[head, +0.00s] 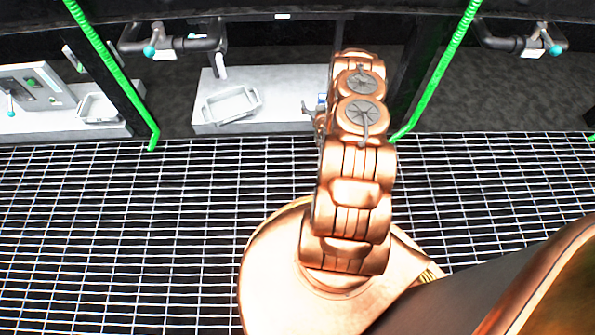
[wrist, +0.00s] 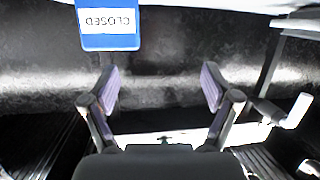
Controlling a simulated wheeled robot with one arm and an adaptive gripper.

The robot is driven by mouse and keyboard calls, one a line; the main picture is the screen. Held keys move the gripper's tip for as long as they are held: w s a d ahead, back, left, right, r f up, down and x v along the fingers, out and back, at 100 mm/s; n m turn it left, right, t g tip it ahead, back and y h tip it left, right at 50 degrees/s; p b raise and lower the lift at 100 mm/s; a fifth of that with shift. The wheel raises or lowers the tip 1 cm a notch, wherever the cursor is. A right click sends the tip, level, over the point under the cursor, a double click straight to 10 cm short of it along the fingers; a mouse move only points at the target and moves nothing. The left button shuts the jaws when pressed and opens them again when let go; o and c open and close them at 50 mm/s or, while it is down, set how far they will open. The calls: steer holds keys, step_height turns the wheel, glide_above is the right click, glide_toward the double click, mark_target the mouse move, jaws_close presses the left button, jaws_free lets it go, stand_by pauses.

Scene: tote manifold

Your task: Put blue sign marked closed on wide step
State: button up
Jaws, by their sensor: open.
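The blue sign (wrist: 108,42) shows at the top left of the wrist view, with a white panel reading CLOSED upside down. It is beyond my open gripper (wrist: 161,86), left of the middle between the fingers, and apart from them. A small blue patch by my arm in the head view may be the same sign, but it is mostly hidden. My gripper is largely hidden behind my copper arm there. A pale ledge (head: 285,117) lies behind the grating; I cannot tell if it is the wide step.
A grey tray (head: 232,104) sits on the pale ledge. Another tray (head: 98,107) and a panel with buttons (head: 38,86) are at the left. Green posts (head: 112,72) and (head: 432,75) stand either side of my arm. Pipes with teal valves (head: 150,50) hang above.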

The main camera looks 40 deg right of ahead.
steer(key=w+a+r+n+g+y, duration=0.1)
steer(key=w+a+r+g+y, duration=0.15)
steer(key=a+r, duration=0.45)
steer(key=w+a+r+n+g+y, duration=0.2)
steer(key=a+r+g, duration=0.15)
steer(key=r, duration=0.55)
steer(key=s+a+r+g+y, duration=0.2)
steer(key=s+a+r+g, duration=0.2)
steer(key=s+a+r, duration=0.85)
steer(key=s+a+r+g, duration=0.2)
steer(key=s+a+r, duration=0.3)
steer(key=s, duration=0.5)
steer(key=s+a+r+n+g, duration=0.1)
steer(key=s+a+r, duration=0.4)
steer(key=s, duration=0.5)
steer(key=s+a+r+n+g, duration=0.1)
steer(key=s+a+r+g, duration=0.2)
steer(key=s+a, duration=0.4)
steer(key=s+r+y, duration=0.1)
steer(key=s, duration=0.1)
steer(key=shift+s+r+g, duration=0.4)
